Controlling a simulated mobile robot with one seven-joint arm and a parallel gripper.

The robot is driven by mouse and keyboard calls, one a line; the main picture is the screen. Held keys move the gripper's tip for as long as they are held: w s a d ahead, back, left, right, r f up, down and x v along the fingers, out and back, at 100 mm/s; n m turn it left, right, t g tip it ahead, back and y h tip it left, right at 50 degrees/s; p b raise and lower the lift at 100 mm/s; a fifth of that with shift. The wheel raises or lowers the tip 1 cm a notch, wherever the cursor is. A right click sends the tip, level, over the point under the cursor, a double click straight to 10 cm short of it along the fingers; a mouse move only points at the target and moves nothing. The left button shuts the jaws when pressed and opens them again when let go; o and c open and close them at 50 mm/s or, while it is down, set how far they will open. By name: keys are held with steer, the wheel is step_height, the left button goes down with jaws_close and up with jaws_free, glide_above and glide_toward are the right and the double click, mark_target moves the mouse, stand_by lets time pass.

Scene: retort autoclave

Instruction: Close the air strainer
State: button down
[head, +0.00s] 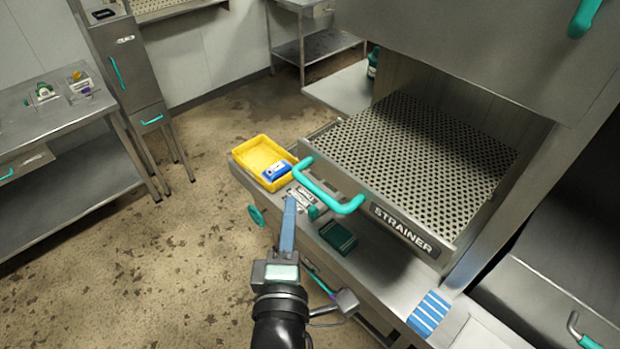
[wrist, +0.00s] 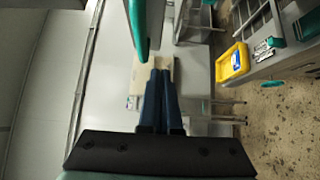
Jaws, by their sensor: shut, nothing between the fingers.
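The strainer (head: 422,150) is a steel drawer with a perforated floor and a front labelled STRAINER. It stands pulled out of the steel housing. Its teal bar handle (head: 328,190) sticks out from the front. My gripper (head: 290,204) has its blue fingers shut with nothing between them. In the head view the fingertips appear just left of and below the handle's left end; I cannot tell whether they touch it. In the wrist view my closed fingers (wrist: 158,74) point ahead, and a teal bar (wrist: 139,28), likely the handle, is close above their tips.
A yellow tray (head: 252,147) with a blue item (head: 277,170) sits on the ledge left of the strainer. A dark green box (head: 338,236) lies on the ledge below the handle. A steel table (head: 75,118) stands left. The floor between is clear.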

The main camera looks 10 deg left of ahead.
mark_target(310, 189)
steer(key=shift+w+d+p, duration=0.3)
steer(key=shift+w+p, duration=0.15)
steer(key=shift+w, duration=0.5)
steer(key=shift+w+d+p, duration=0.35)
steer(key=shift+w+p, duration=0.15)
steer(key=shift+w, duration=0.45)
steer(key=shift+w+d+p, duration=0.3)
steer(key=shift+w+p, duration=0.15)
steer(key=shift+w, duration=0.5)
